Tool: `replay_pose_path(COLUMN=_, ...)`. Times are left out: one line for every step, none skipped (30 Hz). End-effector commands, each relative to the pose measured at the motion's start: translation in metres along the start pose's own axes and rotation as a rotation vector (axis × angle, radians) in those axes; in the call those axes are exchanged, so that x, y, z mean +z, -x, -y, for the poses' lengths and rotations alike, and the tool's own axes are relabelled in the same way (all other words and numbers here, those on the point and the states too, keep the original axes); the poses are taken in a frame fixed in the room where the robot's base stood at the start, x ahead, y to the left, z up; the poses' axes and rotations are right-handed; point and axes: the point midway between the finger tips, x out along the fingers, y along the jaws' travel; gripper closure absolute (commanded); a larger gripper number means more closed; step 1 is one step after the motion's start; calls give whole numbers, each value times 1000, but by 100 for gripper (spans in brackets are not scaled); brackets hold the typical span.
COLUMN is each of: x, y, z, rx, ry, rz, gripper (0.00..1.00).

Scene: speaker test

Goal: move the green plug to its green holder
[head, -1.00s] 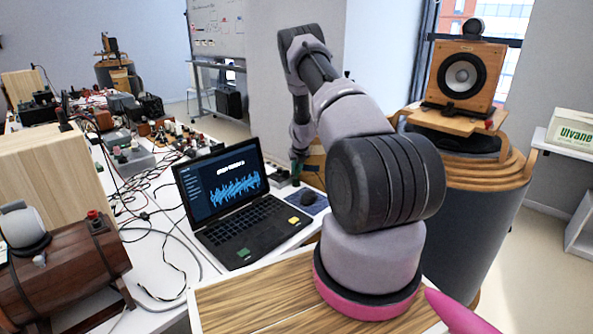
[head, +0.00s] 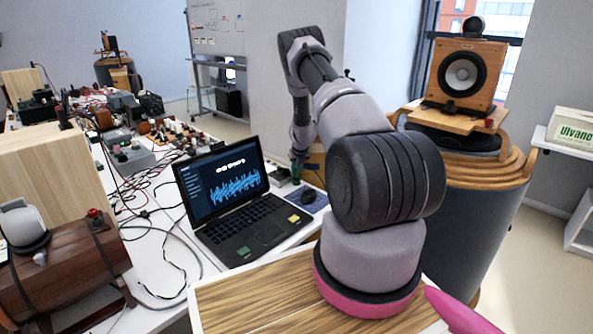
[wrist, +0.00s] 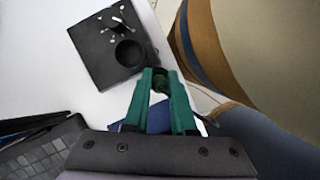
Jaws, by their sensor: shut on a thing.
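My gripper (wrist: 162,88) has green fingers and is shut on a small dark green plug (wrist: 161,80), mostly hidden between the fingertips. In the head view my gripper (head: 297,168) is small, near the table's far right edge beside the box (head: 279,178). I cannot make out a green-coloured holder.
An open laptop (head: 245,218) stands on the white table left of my gripper. A blue mat (head: 312,203) with a dark mouse lies nearer. Cables and small devices crowd the table's left. A large speaker (head: 462,76) stands right, on a wooden-topped drum.

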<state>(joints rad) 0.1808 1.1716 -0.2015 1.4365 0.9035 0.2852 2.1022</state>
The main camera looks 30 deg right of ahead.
Motion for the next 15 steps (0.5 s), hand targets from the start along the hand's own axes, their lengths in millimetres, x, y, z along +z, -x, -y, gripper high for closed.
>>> replay_pose_path(x=0, y=-1, z=0, rx=0, ry=0, rz=0, gripper=100)
replay_pose_path(x=-1, y=-2, z=0, rx=0, ry=0, rz=0, gripper=100)
replay_pose_path(x=-1, y=-2, z=0, rx=0, ry=0, rz=0, gripper=100)
replay_pose_path(x=-1, y=-3, z=0, rx=0, ry=0, rz=0, gripper=100)
replay_pose_path(x=-1, y=-3, z=0, rx=0, ry=0, rz=0, gripper=100)
replay_pose_path(x=-2, y=-4, z=0, rx=0, ry=0, rz=0, gripper=100)
replay_pose_path(x=-2, y=-5, z=0, rx=0, ry=0, rz=0, gripper=100)
replay_pose_path(x=-2, y=-5, z=0, rx=0, ry=0, rz=0, gripper=100)
replay_pose_path(x=-2, y=-6, z=0, rx=0, ry=0, rz=0, gripper=100)
replay_pose_path(x=-3, y=-7, z=0, rx=0, ry=0, rz=0, gripper=100)
replay_pose_path(x=-3, y=-7, z=0, rx=0, ry=0, rz=0, gripper=100)
replay_pose_path(x=-2, y=-6, z=0, rx=0, ry=0, rz=0, gripper=100)
replay_pose_path(x=-3, y=-6, z=0, rx=0, ry=0, rz=0, gripper=100)
replay_pose_path(x=-3, y=-6, z=0, rx=0, ry=0, rz=0, gripper=100)
replay_pose_path(x=-3, y=-6, z=0, rx=0, ry=0, rz=0, gripper=72)
